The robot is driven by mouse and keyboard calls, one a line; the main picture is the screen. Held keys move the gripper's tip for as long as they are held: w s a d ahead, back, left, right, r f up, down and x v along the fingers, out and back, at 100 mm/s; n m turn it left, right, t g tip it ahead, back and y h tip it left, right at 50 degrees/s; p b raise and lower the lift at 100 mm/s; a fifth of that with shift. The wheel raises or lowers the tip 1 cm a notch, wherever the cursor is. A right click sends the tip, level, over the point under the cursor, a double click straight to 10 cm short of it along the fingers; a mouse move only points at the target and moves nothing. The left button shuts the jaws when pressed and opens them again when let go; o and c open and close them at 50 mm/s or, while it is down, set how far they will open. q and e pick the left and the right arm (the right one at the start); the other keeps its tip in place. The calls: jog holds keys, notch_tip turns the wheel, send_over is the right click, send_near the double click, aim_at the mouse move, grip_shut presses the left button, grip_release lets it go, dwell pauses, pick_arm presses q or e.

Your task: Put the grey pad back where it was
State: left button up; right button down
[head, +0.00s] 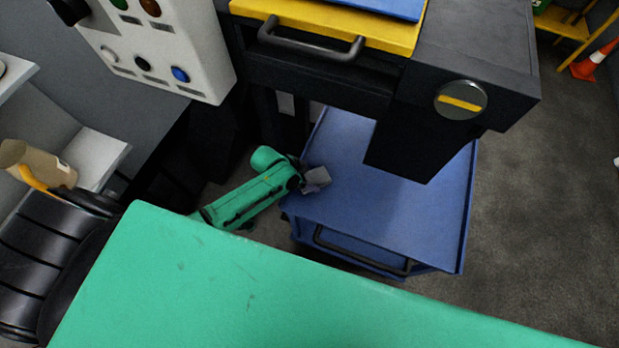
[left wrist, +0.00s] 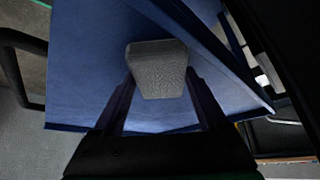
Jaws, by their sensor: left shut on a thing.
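The grey pad (head: 318,179) is a small block at the end of my left arm, over the near left part of the blue cart top (head: 400,215). In the left wrist view the pad (left wrist: 157,68) sits between the two dark fingers of my left gripper (left wrist: 160,84), with the blue surface behind it. The left gripper (head: 304,177) is shut on the pad. I cannot tell whether the pad touches the cart top. My right gripper is not in view.
A dark cabinet (head: 468,50) with a round knob (head: 460,100) overhangs the cart's back. A yellow drawer (head: 390,38) with a black handle is beside it. A white button panel (head: 165,45) stands at upper left. Bare floor (head: 540,200) lies right of the cart.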

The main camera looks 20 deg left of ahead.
pick_arm(q)
jog(key=o, duration=1.2)
jog(key=shift+r, duration=0.15)
jog(key=shift+s+a+r, duration=0.1)
jog(key=shift+a+r, duration=0.05)
jog(key=shift+r, duration=0.15)
jog(key=p+v, duration=0.2)
jog(key=v, duration=0.9)
jog(key=shift+r, duration=0.1)
